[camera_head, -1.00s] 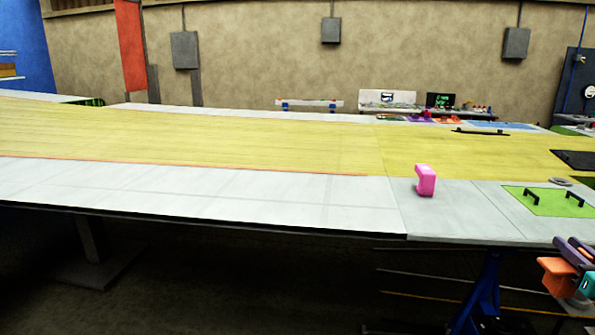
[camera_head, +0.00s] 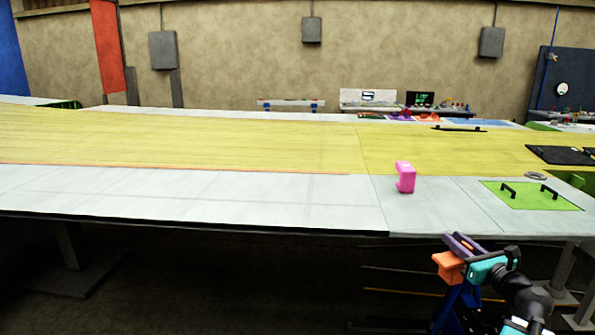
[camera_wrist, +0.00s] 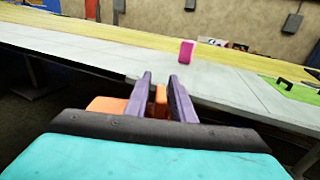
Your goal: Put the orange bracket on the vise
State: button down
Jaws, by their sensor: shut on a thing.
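My gripper (camera_head: 465,243) has purple fingers and a teal and black body, and it is low at the right in the head view, in front of the table's near edge. It is shut on the orange bracket (camera_head: 448,266). In the wrist view, part of the orange bracket (camera_wrist: 161,96) shows between the purple fingers (camera_wrist: 161,90), and another part sticks out to the left of them. The bracket is held clear of the table. I cannot make out a vise in either view.
A long table (camera_head: 250,201) with a yellow and pale grey top stretches across the view. A pink C-shaped block (camera_head: 405,177) stands upright on it. To its right lies a green plate (camera_head: 531,199) with black handles. The top left of the pink block is clear.

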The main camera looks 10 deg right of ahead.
jog(key=w+a+f+n+g+y, duration=0.1)
jog(key=w+a+f+n+y, duration=0.3)
jog(key=a, duration=0.8)
jog(key=w+a+f+n+g+y, duration=0.1)
jog(key=w+a+f+y, duration=0.45)
jog(key=a, duration=0.55)
jog(key=a+f+n+g+y, duration=0.2)
jog(key=a+f+n, duration=0.1)
jog(key=a, duration=0.7)
jog(key=s+a+f+n+g+y, duration=0.1)
jog(key=a+f+n+g+y, duration=0.2)
jog(key=a, duration=0.7)
jog(key=shift+s+a+f+g, duration=0.25)
jog(key=shift+s+f+g, duration=0.05)
jog(key=shift+d, duration=0.15)
